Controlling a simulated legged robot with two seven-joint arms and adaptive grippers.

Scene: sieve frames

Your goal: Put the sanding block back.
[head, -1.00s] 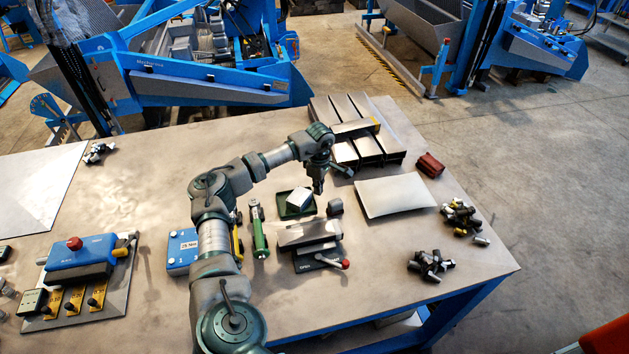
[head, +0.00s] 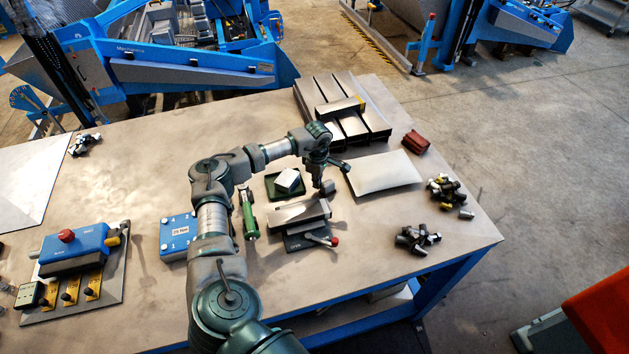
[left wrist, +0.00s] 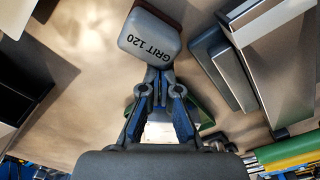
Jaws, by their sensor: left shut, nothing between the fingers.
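The sanding block (head: 328,188) is a small grey block marked "GRIT 120" in the left wrist view (left wrist: 150,40), with a reddish-brown face on one side. In the head view it rests on the table, right of a green tray (head: 270,189) that holds a pale block (head: 288,179). My left gripper (head: 317,182) points down just beside the sanding block. Its fingers (left wrist: 160,80) are shut and empty, with their tips right at the block's edge; I cannot tell whether they touch it. My right gripper is not in view.
Stacked metal bars (head: 298,213) and a red-knobbed lever (head: 334,241) lie in front of the block. A green cylinder tool (head: 248,215) and blue box (head: 177,236) lie left. Steel channels (head: 350,122), a pale plate (head: 384,174) and a maroon block (head: 416,143) lie behind and right.

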